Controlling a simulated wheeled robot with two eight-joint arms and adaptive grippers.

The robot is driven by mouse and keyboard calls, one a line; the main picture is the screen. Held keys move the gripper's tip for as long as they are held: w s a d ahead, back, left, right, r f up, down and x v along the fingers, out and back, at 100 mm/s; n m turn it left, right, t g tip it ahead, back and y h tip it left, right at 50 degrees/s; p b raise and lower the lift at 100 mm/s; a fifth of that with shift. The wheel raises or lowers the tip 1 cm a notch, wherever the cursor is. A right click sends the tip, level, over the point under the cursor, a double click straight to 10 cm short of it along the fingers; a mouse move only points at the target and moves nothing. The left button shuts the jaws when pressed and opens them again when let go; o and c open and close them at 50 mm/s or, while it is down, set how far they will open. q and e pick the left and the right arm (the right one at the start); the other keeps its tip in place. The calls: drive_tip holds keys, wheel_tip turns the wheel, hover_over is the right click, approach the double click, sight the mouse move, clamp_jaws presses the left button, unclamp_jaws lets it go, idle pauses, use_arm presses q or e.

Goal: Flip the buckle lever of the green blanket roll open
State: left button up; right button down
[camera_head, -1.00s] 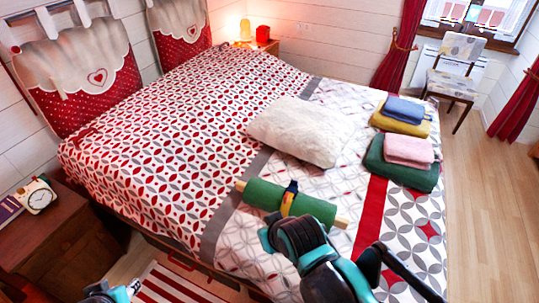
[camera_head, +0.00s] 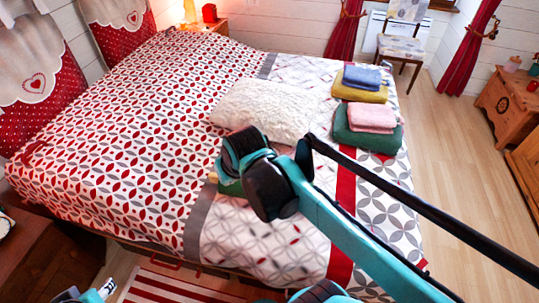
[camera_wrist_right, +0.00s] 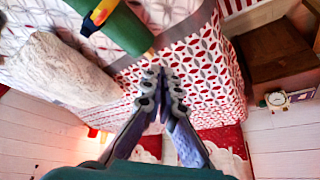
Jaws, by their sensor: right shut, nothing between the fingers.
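The green blanket roll (camera_wrist_right: 124,27) lies on the bed, along the top of the right wrist view, with a pale rod end sticking out. Its yellow strap (camera_wrist_right: 105,9) and dark blue buckle lever (camera_wrist_right: 88,25) show at the top edge of that view, partly cut off. I cannot tell the lever's exact angle. In the head view my right arm covers most of the roll, leaving a green bit (camera_head: 231,187). My right gripper (camera_wrist_right: 162,73) is shut and empty, with its tips near the rod end, apart from the buckle.
A white pillow (camera_head: 262,109) lies close behind the roll. Folded towels are stacked on the bed's right side, including a pink one (camera_head: 371,116) and a yellow one (camera_head: 359,93). A nightstand (camera_wrist_right: 274,49) with a clock stands beside the bed.

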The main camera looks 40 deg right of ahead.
drive_tip(key=w+d+r+m+g+p, duration=0.2)
drive_tip(key=w+d+m+g+p, duration=0.15)
drive_tip(key=w+d, duration=1)
drive_tip(key=w+d+f+m+g+y+p, duration=0.1)
drive_tip(key=w+d+f+m+g, duration=0.1)
drive_tip(key=d+f, duration=0.5)
drive_tip(key=w+d+f+m+g+y+p, duration=0.1)
drive_tip(key=w+d+f+m+p, duration=0.1)
drive_tip(key=d+f, duration=0.5)
drive_tip(key=w+d+m, duration=0.1)
drive_tip(key=d, duration=0.1)
drive_tip(key=shift+d+f+g+y, duration=0.15)
drive_tip(key=shift+d+g+y, duration=0.15)
drive_tip(key=shift+g, duration=0.05)
drive_tip(key=shift+f, duration=0.1)
